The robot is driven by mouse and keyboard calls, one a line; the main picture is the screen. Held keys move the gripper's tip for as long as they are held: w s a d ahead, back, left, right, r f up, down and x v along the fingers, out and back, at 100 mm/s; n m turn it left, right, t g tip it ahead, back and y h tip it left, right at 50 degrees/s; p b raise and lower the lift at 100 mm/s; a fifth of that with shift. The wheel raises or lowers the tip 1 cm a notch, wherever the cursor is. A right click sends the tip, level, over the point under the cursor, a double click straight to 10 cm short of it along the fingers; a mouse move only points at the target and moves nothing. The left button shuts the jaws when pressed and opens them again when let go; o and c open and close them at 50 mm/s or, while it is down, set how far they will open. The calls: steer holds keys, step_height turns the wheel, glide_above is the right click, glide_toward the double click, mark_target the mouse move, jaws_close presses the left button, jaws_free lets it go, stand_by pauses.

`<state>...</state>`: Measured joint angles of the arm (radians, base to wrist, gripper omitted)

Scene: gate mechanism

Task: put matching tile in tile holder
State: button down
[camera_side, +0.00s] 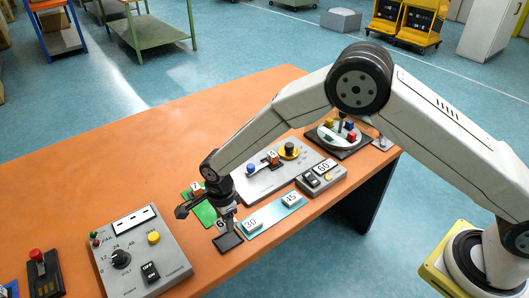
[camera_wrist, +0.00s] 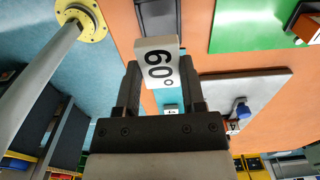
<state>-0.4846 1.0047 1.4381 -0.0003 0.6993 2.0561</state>
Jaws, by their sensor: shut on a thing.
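My gripper (camera_side: 224,221) is shut on a white tile marked 60° (camera_wrist: 159,62). In the wrist view the tile stands between the two fingertips (camera_wrist: 160,88). In the side view part of this tile (camera_side: 220,225) shows beside the fingers, just above a black square pad (camera_side: 230,242) that looks like the tile holder. I cannot tell if they touch. The pad's dark surface also shows beyond the tile in the wrist view (camera_wrist: 154,16). Two other white tiles, 30 (camera_side: 250,224) and 45 (camera_side: 290,199), lie on a light blue strip (camera_side: 270,213).
A panel with a dial and switch (camera_side: 140,252) stands left of my gripper. A green pad (camera_side: 204,212) lies behind it. A small box with a 60 label (camera_side: 321,178), a grey slider panel (camera_side: 278,172) and a round knob base (camera_side: 340,137) stand to the right. The orange table's back left is clear.

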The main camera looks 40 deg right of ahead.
mark_target(228, 240)
steer(key=shift+f, duration=0.15)
steer(key=shift+f, duration=3.2)
steer(key=shift+f, duration=0.2)
steer(key=shift+c, duration=0.5)
jaws_free()
steer(key=shift+r, duration=3.9)
steer(key=shift+d, duration=0.1)
